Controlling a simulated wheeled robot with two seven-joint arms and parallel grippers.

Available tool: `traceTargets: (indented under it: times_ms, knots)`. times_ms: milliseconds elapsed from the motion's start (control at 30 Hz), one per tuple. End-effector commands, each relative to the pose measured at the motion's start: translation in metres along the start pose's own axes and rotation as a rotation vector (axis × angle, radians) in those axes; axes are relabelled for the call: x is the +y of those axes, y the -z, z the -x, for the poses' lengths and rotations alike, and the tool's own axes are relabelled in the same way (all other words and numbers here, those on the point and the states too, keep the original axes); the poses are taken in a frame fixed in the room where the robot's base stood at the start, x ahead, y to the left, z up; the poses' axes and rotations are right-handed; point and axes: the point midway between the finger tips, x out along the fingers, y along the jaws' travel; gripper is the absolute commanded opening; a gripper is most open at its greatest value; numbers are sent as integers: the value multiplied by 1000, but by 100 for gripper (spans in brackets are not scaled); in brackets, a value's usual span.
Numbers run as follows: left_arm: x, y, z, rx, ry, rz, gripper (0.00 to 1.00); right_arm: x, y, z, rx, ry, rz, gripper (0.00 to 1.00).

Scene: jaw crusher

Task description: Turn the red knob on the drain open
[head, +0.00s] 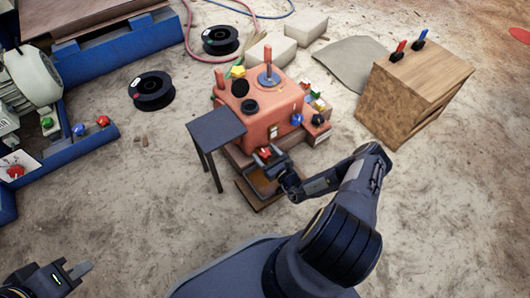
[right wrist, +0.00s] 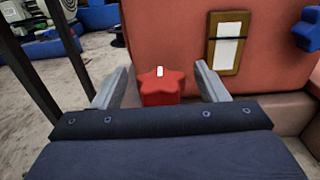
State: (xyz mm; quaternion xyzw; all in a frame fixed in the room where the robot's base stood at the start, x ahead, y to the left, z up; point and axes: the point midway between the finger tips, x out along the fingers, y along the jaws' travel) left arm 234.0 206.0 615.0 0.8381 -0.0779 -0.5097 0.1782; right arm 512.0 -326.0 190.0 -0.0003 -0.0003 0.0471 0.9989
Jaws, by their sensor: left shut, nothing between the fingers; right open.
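The red star-shaped knob (right wrist: 159,88) with a white mark on top sits low on the front of the orange-red crusher body (right wrist: 175,40). My right gripper (right wrist: 162,84) is open, with one finger on each side of the knob; I cannot tell whether they touch it. In the head view the knob (head: 265,153) is small, beside my right gripper (head: 272,160), at the front of the crusher (head: 272,108). My left gripper (head: 79,270) is shut and empty, low at the far left, away from the crusher.
A small dark table (head: 215,128) stands left of the crusher. A wooden box (head: 415,92) with red and blue handled tools on top is at right. Black spools (head: 151,90) and blue machinery (head: 75,140) lie at left. Another red knob (head: 15,171) is there. Sandy ground is clear in front.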

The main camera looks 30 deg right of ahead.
Motion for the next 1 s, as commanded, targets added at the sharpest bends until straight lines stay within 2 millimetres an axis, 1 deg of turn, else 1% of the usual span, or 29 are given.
traceTargets:
  times_ms: [33, 200, 300, 400, 567, 1000]
  knots:
    - [2, 2, 5, 0, 0, 0, 0, 0, -2, 8, 2, 3, -2, 67]
    - [6, 7, 14, 0, 0, 0, 0, -1, -3, 38, 3, 3, -1, 67]
    - [8, 9, 17, 0, 0, 0, 0, -1, -2, 54, 3, 3, -1, 67]
    - [9, 10, 19, 0, 0, 0, 0, -1, -1, 64, 3, 2, -1, 67]
    - [9, 10, 20, 0, 0, 0, 0, 0, 0, 71, 1, 0, -1, 67]
    - [9, 10, 20, 0, 0, 0, 0, 0, 0, 71, 1, 0, 0, 67]
